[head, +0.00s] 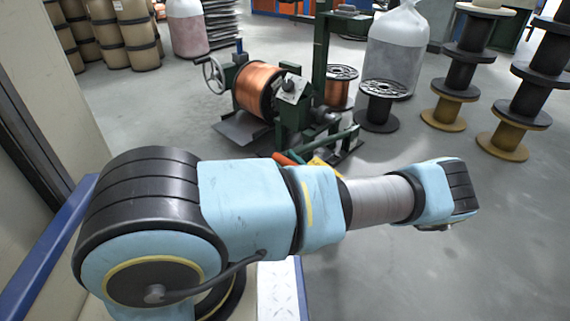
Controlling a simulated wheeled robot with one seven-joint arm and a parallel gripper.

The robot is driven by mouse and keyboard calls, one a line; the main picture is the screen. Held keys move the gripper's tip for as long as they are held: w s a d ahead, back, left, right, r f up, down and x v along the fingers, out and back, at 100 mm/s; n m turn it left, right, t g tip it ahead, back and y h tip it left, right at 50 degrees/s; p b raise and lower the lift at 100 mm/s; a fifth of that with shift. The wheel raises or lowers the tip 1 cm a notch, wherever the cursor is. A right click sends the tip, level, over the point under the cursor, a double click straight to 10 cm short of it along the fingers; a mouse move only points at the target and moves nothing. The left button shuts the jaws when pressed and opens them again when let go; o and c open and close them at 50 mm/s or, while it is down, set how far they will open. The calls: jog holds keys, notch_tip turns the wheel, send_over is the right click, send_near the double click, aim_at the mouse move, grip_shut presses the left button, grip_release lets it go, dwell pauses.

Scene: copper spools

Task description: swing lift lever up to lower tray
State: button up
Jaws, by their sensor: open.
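A green spool stand (291,108) carries a copper-wound spool (258,90) at the top centre of the head view. A dark flat plate (232,130) lies low beneath the spool; it may be the tray. An orange handle (286,158), possibly the lift lever, shows at the near side of the stand, just beyond my arm. My arm hides part of it, so its full angle is unclear. My arm stretches across the view to the right, its wrist bent down over bare floor, away from the stand. My gripper's fingers do not show.
A black empty spool (382,105) and a smaller copper spool (340,88) stand right of the machine. Stacked spools (452,75) stand farther right. A handwheel (213,75) sticks out at the stand's left.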

jog(key=shift+w+a+r, duration=0.2)
jog(key=shift+w+a, duration=0.15)
grip_shut()
dwell(0.4)
dwell(0.9)
